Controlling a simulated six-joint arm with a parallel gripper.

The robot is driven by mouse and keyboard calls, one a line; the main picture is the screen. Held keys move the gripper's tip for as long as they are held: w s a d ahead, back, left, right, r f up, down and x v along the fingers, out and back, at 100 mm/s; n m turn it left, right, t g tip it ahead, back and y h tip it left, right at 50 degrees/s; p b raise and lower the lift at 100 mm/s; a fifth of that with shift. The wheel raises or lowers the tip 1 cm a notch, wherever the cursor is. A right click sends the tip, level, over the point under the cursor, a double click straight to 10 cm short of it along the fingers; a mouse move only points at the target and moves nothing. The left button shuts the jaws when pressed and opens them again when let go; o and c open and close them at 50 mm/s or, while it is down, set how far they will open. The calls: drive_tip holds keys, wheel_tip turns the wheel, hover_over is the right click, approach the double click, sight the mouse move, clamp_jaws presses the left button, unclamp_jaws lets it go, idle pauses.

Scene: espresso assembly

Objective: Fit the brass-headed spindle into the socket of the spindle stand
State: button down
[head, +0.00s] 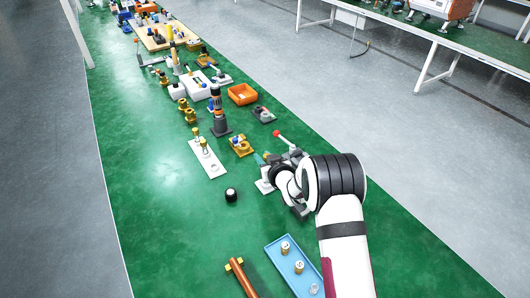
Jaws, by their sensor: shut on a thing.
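My gripper (270,161) is low over the green table, right of the middle of the head view. My own wrist covers much of it. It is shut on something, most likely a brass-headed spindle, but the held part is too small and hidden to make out. A pale grey base (264,186) shows just below and left of the gripper; it may be the spindle stand, and its socket cannot be seen. A white rack (213,170) left of the gripper carries upright brass-headed pins (204,144), with a bare place at its near end.
A red-knobbed lever (278,134) and a yellow-brown fixture (241,145) stand close behind the gripper. A black knob (231,194), a blue tray (277,251) and a copper-coloured bar (241,277) lie nearer. An orange bin (242,94) is farther back. Table room right of my arm is clear.

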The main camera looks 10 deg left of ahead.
drive_tip(key=shift+f, duration=1.75)
drive_tip(key=c, duration=1.4)
unclamp_jaws()
clamp_jaws()
drive_tip(key=shift+d+f, duration=0.1)
drive_tip(key=shift+f, duration=1.2)
drive_tip(key=o, duration=0.8)
unclamp_jaws()
drive_tip(key=shift+v, duration=3.05)
